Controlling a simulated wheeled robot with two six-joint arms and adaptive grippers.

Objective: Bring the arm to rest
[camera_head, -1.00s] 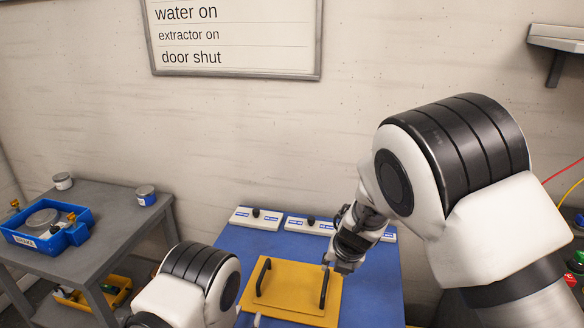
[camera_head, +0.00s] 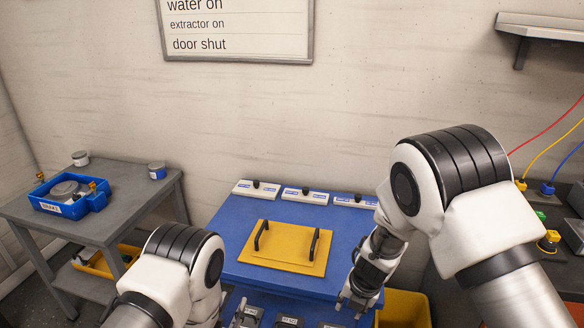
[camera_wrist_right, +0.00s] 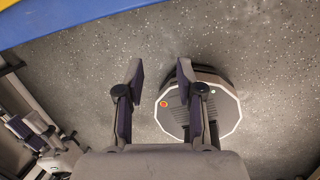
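My right arm reaches down at the right of the head view. Its gripper (camera_head: 352,303) is by the front right edge of the blue bench (camera_head: 228,225), apart from the yellow plate. The right wrist view shows its two fingers (camera_wrist_right: 161,70) spread, with only floor between them. My left arm is at the lower left of the head view; its gripper (camera_head: 238,312) is low by the front of the bench, mostly hidden, so its fingers are unclear. The yellow plate (camera_head: 284,247) with two black handles lies flat on the bench.
White switch panels (camera_head: 303,194) line the bench's back. A grey table (camera_head: 118,208) with a blue tray (camera_head: 95,203) stands left. A yellow bin (camera_head: 405,312) stands right of the bench, near my right gripper. Coloured cables (camera_head: 548,139) hang at far right.

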